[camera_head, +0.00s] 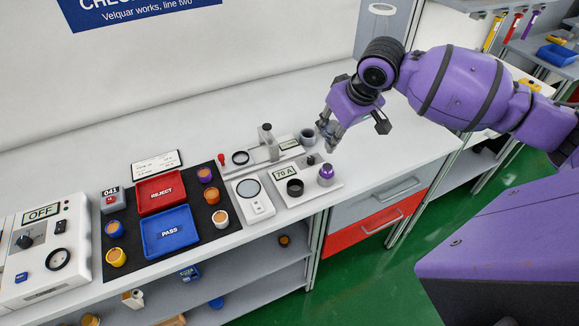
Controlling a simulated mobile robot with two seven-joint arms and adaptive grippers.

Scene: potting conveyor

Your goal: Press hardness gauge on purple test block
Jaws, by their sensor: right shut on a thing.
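A purple-topped block (326,174) with a pale lower part stands at the right end of a white base plate (309,193) on the bench. A "70 A" label (285,172) and a black round cup (295,187) are on the same plate. My right gripper (329,143) is above and just behind the purple block, pointing down and apart from it. It is shut on a small grey thing, mostly hidden by the fingers, so I cannot tell for certain that this is the hardness gauge. My left gripper is out of view.
A grey cup (307,137) stands close to my right gripper. Left of the plate are a white scale-like device (253,201), a black mat (192,239), a red REJECT tray (160,191) and a blue PASS tray (169,231). The bench's back left is clear.

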